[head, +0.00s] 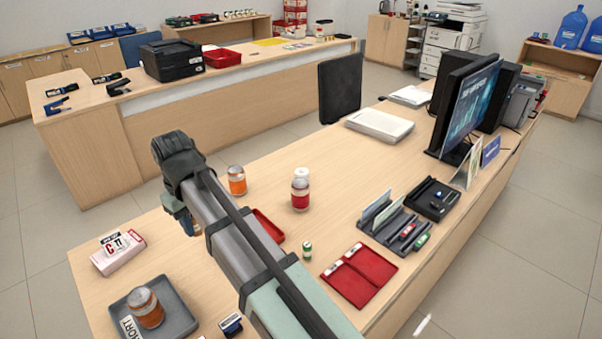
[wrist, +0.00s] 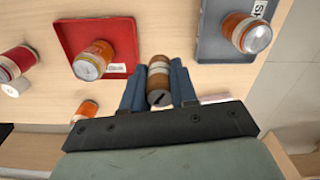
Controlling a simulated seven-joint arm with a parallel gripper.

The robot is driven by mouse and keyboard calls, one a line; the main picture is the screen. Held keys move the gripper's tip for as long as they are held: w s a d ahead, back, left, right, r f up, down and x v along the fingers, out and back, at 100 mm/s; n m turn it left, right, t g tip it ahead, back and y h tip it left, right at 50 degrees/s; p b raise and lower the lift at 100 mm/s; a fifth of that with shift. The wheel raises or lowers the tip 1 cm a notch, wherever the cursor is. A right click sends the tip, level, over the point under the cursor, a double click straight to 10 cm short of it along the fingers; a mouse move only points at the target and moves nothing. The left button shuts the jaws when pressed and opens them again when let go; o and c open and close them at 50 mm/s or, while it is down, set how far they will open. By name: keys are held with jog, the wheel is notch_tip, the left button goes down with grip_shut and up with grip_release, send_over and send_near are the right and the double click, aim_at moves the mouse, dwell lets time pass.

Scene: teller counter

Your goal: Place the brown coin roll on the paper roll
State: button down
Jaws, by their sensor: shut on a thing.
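My gripper (wrist: 158,88) is shut on the brown coin roll (wrist: 158,78), a short brown cylinder with paler bands, in the wrist view.
A grey tray (head: 186,322) holds an orange jar (head: 146,309). A red tray (wrist: 68,30) holds another orange jar (wrist: 93,61). A red jar (head: 300,192), an orange jar (head: 237,181) and a small green roll (head: 307,251) stand on the counter.

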jog(key=w+d+r+m, duration=0.1)
jog(key=w+d+m, duration=0.15)
jog(key=w, duration=1.15)
jog(key=m, duration=0.8)
send_over(302, 171)
jog(key=shift+a+f, duration=0.1)
jog(key=shift+f, duration=7.65)
jog(key=shift+s+f, duration=0.1)
jog(key=c, duration=0.9)
grip_release()
